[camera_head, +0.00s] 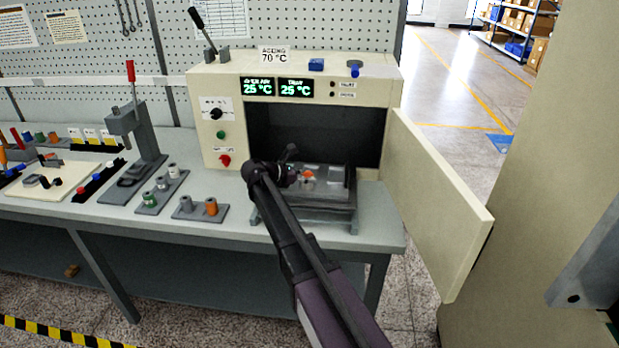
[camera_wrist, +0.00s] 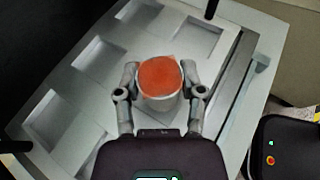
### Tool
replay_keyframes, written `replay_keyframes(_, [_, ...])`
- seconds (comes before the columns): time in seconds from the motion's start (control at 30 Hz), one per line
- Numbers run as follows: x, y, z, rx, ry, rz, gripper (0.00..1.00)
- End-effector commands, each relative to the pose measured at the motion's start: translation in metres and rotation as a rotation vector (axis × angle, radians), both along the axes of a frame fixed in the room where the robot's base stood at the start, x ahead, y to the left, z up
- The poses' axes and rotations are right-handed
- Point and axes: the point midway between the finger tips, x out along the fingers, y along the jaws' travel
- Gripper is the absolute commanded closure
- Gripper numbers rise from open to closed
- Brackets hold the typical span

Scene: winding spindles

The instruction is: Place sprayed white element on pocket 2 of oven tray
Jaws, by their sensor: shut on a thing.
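The white element (camera_wrist: 160,78), with whitish sides and an orange top, is held between the two fingers of my gripper (camera_wrist: 160,90) in the wrist view. In the head view its orange top (camera_head: 308,175) shows at my gripper (camera_head: 298,176), over the oven tray (camera_head: 335,212). The tray's grey plate in the wrist view has several square recessed pockets; the ones that show clearly are empty. The element covers part of the plate below it. I cannot tell whether it touches the tray, nor which pocket is number 2.
The oven (camera_head: 225,100) stands behind the tray, with its door (camera_head: 435,200) swung open to the right. Two small grey holders (camera_head: 186,212) with cylindrical pieces and a lever press (camera_head: 140,135) stand to the left. A dark post (camera_wrist: 211,8) rises at the tray's far edge.

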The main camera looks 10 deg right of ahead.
Motion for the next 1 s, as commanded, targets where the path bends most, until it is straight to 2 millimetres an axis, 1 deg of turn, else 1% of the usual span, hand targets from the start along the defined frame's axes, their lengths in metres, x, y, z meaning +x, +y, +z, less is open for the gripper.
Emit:
replay_keyframes(0.1, [0.000, 0.000, -0.004, 0.000, 0.000, 0.000, 0.97])
replay_keyframes(0.13, [0.000, 0.000, -0.003, 0.000, 0.000, 0.000, 0.40])
replay_keyframes(0.17, [0.000, 0.000, -0.002, 0.000, 0.000, 0.000, 0.31])
replay_keyframes(0.2, [0.000, 0.000, -0.002, 0.000, 0.000, 0.000, 0.19])
replay_keyframes(0.23, [0.000, 0.000, -0.002, 0.000, 0.000, 0.000, 0.15])
replay_keyframes(0.63, [0.000, 0.000, -0.002, 0.000, 0.000, 0.000, 0.15])
replay_keyframes(0.83, [0.000, 0.000, 0.002, 0.000, 0.000, 0.000, 0.15])
replay_keyframes(1.0, [-0.004, 0.015, 0.009, 0.000, -0.001, 0.002, 0.15])
